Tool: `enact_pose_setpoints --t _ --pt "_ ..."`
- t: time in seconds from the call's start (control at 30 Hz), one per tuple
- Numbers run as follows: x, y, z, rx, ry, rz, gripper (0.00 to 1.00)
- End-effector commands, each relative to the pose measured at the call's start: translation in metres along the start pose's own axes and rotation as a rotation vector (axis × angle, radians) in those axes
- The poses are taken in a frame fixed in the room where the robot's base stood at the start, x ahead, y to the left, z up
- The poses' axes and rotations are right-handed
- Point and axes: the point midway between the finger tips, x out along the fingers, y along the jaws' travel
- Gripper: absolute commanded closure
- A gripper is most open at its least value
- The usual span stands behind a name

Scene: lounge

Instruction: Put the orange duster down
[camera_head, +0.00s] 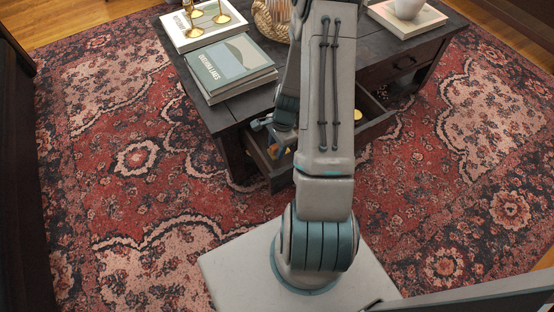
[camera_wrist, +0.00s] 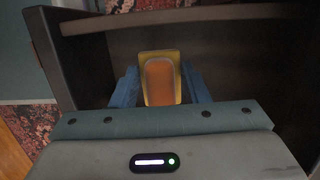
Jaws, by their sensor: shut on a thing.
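The orange duster (camera_wrist: 159,82) has an orange middle and a yellowish rim in the wrist view. My gripper (camera_wrist: 160,88) is shut on it, with a blue finger on each side. The duster is over or inside an open drawer (camera_wrist: 210,14) of the dark coffee table; I cannot tell whether it touches the drawer floor. In the head view my gripper (camera_head: 276,138) is at the left part of the drawer, with a small orange patch beside it. My arm hides much of the drawer there.
The dark wooden table (camera_head: 372,48) carries stacked books (camera_head: 232,66), a white book with brass pieces (camera_head: 200,26), a woven item (camera_head: 272,20) and a white cup (camera_head: 408,8) on a book. A yellow item (camera_head: 357,114) shows in the drawer's right part. Patterned rug (camera_head: 135,160) surrounds the table.

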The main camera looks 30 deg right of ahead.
Motion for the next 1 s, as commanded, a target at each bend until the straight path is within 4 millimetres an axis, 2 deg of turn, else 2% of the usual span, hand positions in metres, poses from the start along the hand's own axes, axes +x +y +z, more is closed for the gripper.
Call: enact_pose_setpoints --t 0.03,0.27,0.43,0.83,0.87,0.9,0.93,1.0 --pt "0.011 0.0 -0.002 0.001 -0.001 0.001 0.77" --pt "0.028 0.0 -0.005 -0.001 0.0 0.001 0.77" --pt "0.053 0.0 -0.01 -0.001 -0.001 0.001 0.77" --pt "0.059 0.0 -0.011 -0.002 0.0 0.0 0.77" --pt "0.059 0.0 -0.011 -0.002 0.0 0.0 0.56" --pt "0.058 0.0 -0.011 -0.002 0.0 0.0 0.45" --pt "0.058 0.0 -0.011 -0.002 0.0 0.0 0.37" --pt "0.058 0.0 -0.011 -0.002 0.0 0.0 0.37"
